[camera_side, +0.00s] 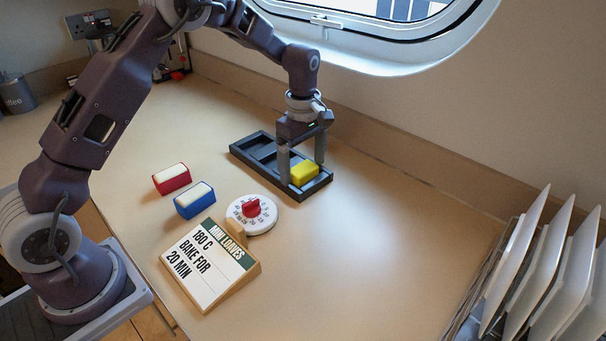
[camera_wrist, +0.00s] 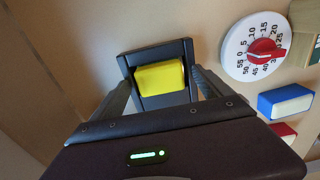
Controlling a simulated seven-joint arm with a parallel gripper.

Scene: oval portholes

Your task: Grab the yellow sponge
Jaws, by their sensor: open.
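The yellow sponge (camera_side: 304,173) sits in the end compartment of a dark compartmented tray (camera_side: 262,148), at the end nearer the right in the side view. My gripper (camera_side: 303,174) is lowered over that compartment, with one finger on either side of the sponge and its jaws open. In the wrist view the sponge (camera_wrist: 160,77) lies in the tray (camera_wrist: 155,50) between and beyond the two fingers. I cannot tell whether either finger touches it.
A red block (camera_side: 171,178) and a blue block (camera_side: 194,200), both white-topped, stand left of a white dial timer (camera_side: 264,219). A recipe sign (camera_side: 207,264) stands in front. A plate rack (camera_side: 485,285) is at right. The counter between is clear.

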